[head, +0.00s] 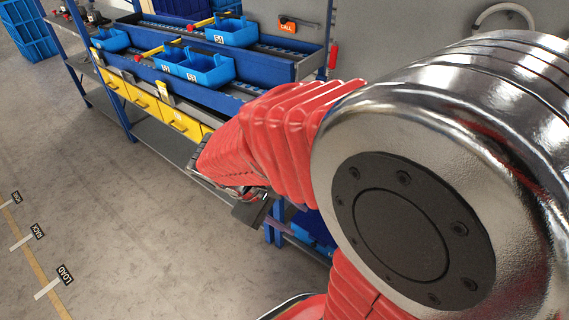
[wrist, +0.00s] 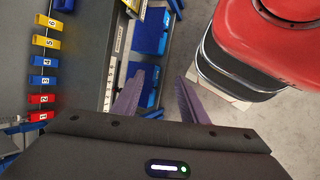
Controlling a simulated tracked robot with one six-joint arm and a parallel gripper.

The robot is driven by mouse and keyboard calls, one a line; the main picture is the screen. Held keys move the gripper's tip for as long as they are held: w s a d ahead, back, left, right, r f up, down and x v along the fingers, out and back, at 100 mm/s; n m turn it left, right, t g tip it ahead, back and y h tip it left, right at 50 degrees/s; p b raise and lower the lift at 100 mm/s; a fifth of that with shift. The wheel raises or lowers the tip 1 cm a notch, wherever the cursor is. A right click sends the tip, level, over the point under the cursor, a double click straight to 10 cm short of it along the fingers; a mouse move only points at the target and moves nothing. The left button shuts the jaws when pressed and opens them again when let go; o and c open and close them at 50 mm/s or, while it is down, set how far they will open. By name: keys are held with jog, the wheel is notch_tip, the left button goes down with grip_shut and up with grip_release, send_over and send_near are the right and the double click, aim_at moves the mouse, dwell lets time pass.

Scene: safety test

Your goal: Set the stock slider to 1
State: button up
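In the wrist view, a narrow white strip with dark marks (wrist: 109,88) runs along the edge of a grey panel, left of my gripper. A pale label (wrist: 122,37) sits above it. The marks are too small to read, and I cannot make out a slider knob or its setting. My gripper (wrist: 160,76) shows two purple fingers spread apart with nothing between them. In the head view, my gripper (head: 252,208) is small and partly hidden by my red arm, beside the rack.
Numbered tags 1 to 6 (wrist: 43,80) line the panel's left. Blue bins (wrist: 150,38) stand beyond my fingers. The blue rack (head: 290,68) holds blue bins and yellow drawers (head: 180,120). A CALL sign (head: 288,27) is on the wall.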

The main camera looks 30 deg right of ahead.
jog(key=w+d+f+n+h, duration=0.6)
jog(key=d+f+n+h, duration=0.2)
jog(key=f+h, duration=0.15)
jog(key=w+f+n+t, duration=0.2)
jog(key=f+n+t, duration=0.2)
jog(key=f, duration=0.3)
jog(key=w+a+f+n+t+h, duration=0.1)
jog(key=w+f+n+t, duration=0.1)
jog(key=f+n+t, duration=0.2)
notch_tip(320, 180, down, 4)
jog(key=shift+w+a+r+n, duration=0.1)
jog(key=shift+w+a+n, duration=0.15)
jog(key=shift+n, duration=0.95)
jog(key=shift+d, duration=0.1)
jog(key=x, duration=1.3)
jog(key=shift+w+d+r, duration=0.2)
jog(key=shift+d, duration=0.05)
jog(key=shift+c, duration=0.5)
grip_shut()
